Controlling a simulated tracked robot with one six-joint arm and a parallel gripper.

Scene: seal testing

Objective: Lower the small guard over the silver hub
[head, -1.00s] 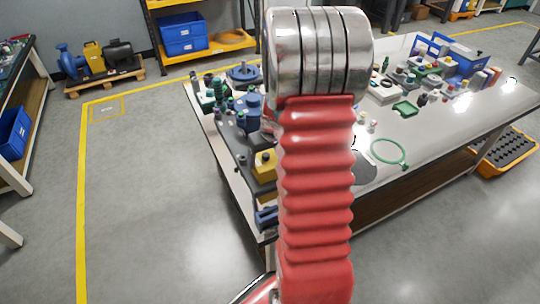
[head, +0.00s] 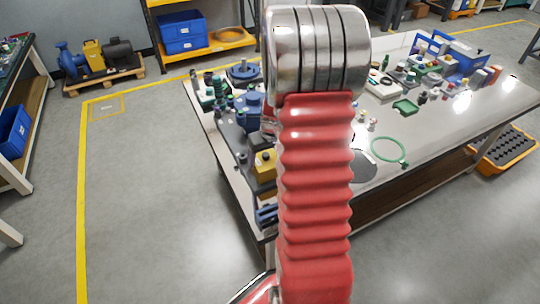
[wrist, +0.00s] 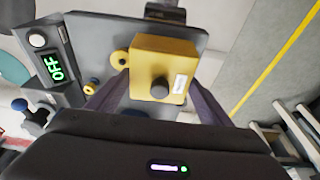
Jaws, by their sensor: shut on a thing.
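A small yellow box-shaped guard (wrist: 146,57) with a dark round knob and a white label sits between the fingers of my gripper (wrist: 157,92) in the wrist view. My gripper is shut on its two sides. The guard is over a grey plate (wrist: 90,32). I cannot tell whether it touches the plate. The silver hub cannot be made out; the guard may hide what is under it.
In the head view, a green hoop (head: 388,150) and several small parts lie on the bench (head: 440,128).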

